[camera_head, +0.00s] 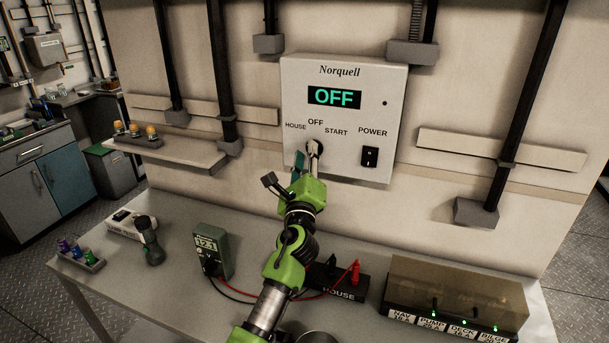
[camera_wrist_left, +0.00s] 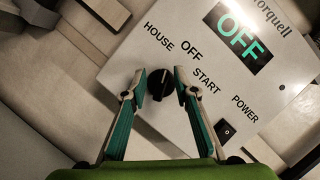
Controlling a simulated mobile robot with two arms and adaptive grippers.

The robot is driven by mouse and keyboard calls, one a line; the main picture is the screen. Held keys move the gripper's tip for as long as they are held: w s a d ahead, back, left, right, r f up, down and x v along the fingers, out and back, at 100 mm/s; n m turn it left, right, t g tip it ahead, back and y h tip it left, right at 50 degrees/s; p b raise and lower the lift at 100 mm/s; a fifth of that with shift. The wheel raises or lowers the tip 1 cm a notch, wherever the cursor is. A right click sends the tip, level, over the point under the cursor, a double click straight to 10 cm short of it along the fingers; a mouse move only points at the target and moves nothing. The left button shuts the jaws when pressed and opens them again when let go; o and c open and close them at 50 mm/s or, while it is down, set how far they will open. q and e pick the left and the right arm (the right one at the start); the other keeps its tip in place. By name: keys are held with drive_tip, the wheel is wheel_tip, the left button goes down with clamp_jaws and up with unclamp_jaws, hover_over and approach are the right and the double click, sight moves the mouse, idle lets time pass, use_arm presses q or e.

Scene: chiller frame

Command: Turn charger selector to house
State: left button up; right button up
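The Norquell charger panel (camera_head: 342,118) is a pale box on the wall, and its green display (camera_head: 334,97) reads OFF. Its labels read HOUSE, OFF and START. The black selector knob (camera_wrist_left: 159,86) sits below these labels in the left wrist view, its light mark toward OFF. In the head view the knob is mostly hidden by my left gripper (camera_head: 309,158). In the left wrist view the left gripper (camera_wrist_left: 160,76) is open, one finger on each side of the knob, with gaps visible. I cannot tell how deep the fingertips reach. My right gripper is out of view.
A black POWER switch (camera_head: 370,156) is right of the knob on the panel. On the bench (camera_head: 185,290) below stand a multimeter (camera_head: 211,254), a HOUSE terminal block (camera_head: 341,286) with red and black leads, a flashlight (camera_head: 151,243) and a clear-covered breaker box (camera_head: 460,285).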

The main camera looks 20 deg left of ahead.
use_arm(q)
drive_tip(key=v, duration=0.9)
drive_tip(key=shift+s, duration=0.25)
drive_tip(key=shift+d+f, duration=0.1)
drive_tip(key=shift+f, duration=0.05)
drive_tip(key=w+a+r+m+t+h, duration=0.1)
drive_tip(key=w+m, duration=0.4)
drive_tip(key=w, duration=0.5)
drive_tip(key=shift+w+a+r+h, duration=0.2)
drive_tip(key=shift+a+r+h, duration=0.15)
drive_tip(key=shift+r+h, duration=0.15)
drive_tip(key=shift+c, duration=0.4)
clamp_jaws()
